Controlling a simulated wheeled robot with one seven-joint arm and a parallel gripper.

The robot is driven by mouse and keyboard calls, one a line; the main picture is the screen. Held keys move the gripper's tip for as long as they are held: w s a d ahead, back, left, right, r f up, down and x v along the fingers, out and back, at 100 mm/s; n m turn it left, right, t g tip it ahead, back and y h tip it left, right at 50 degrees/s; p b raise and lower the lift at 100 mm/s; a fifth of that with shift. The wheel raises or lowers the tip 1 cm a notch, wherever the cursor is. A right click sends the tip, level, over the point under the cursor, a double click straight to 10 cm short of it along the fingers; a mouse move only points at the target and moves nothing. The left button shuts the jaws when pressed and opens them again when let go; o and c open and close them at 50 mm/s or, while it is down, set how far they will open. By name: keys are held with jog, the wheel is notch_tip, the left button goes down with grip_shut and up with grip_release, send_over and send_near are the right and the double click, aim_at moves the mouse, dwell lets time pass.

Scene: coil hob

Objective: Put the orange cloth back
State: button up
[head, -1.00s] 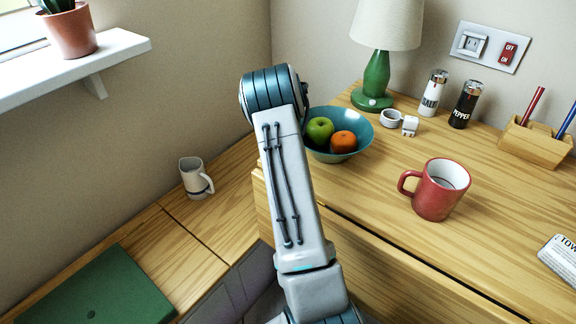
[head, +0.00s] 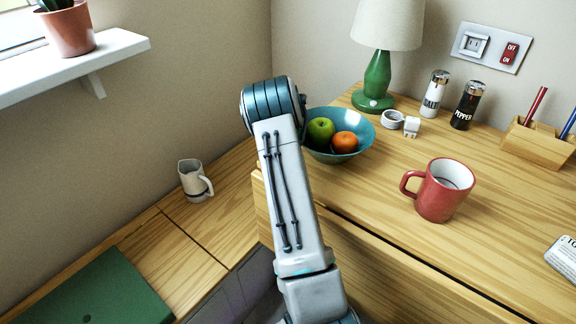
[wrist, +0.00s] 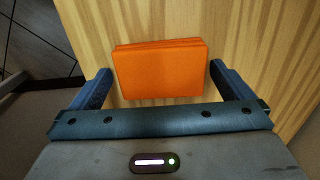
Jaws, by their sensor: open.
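The orange cloth (wrist: 160,70) shows in the wrist view as a flat, folded rectangle against a pale wooden surface. My gripper (wrist: 163,85) is open, with one blue finger to the left of the cloth and one to the right. Gaps show between the cloth and both fingers. I cannot tell how far the cloth is from the fingers in depth. In the head view my arm is seen, but the gripper and the cloth are out of sight.
On the wooden worktop stand a red mug (head: 440,190), a teal fruit bowl (head: 365,121), a green lamp (head: 375,80), shakers (head: 466,105) and a pen holder (head: 535,143). A white jug (head: 192,182) and a green box (head: 95,290) are on the lower surface at left.

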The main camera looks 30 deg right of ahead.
notch_tip(320, 180, up, 12)
jog(key=p, duration=0.4)
jog(key=shift+r, duration=0.15)
